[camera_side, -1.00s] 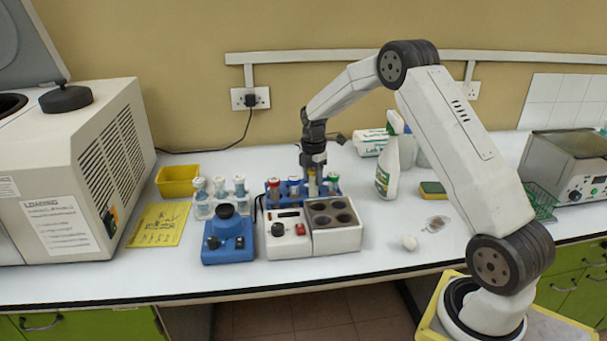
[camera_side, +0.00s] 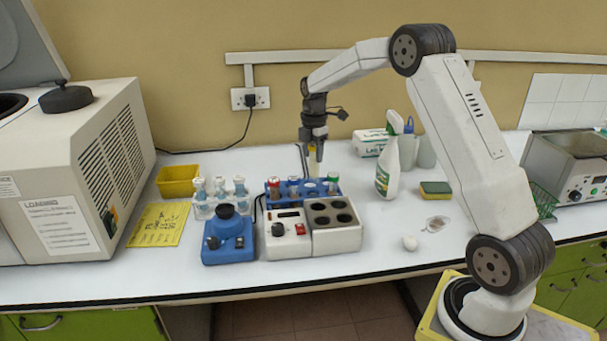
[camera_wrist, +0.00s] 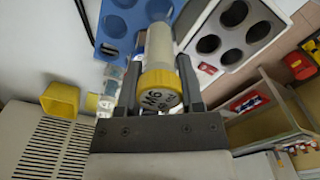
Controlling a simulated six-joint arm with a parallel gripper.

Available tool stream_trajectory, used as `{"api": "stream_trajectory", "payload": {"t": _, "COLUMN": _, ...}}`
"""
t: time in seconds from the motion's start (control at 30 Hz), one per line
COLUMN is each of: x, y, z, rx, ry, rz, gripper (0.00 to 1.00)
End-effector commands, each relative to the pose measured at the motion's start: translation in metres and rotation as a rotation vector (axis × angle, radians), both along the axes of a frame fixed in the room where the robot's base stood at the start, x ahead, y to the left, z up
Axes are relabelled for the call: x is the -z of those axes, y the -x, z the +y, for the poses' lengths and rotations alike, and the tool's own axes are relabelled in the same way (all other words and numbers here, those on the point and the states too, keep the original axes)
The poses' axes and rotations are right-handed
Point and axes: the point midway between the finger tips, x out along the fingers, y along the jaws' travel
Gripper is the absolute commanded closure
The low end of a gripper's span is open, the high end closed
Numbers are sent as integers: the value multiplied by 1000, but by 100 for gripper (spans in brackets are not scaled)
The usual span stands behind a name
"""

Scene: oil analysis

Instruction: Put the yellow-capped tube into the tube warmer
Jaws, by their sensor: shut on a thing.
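My gripper (camera_side: 313,150) is shut on the yellow-capped tube (camera_side: 313,165), which hangs upright just above the blue rack (camera_side: 332,188). The tube warmer (camera_side: 335,241) is a white block with dark round wells, in front of the rack. Its wells look empty in the wrist view (camera_wrist: 270,12).
Red-, blue- and green-capped tubes stand in the blue rack. A blue mixer (camera_side: 229,248) and a white rack of tubes (camera_side: 203,212) stand left of the warmer. A spray bottle (camera_side: 388,170) stands right of the rack.

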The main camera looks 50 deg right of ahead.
Motion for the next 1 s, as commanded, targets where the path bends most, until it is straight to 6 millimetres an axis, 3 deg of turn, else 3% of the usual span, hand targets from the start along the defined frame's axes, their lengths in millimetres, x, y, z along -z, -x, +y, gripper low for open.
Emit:
{"api": "stream_trajectory", "payload": {"t": 0.57, "x": -3, "y": 3, "z": 5, "rx": -1, "ry": 0, "rz": 0, "gripper": 100}}
{"api": "stream_trajectory", "payload": {"t": 1.0, "x": -32, "y": 38, "z": 47, "rx": -3, "ry": 0, "rz": -1, "gripper": 100}}
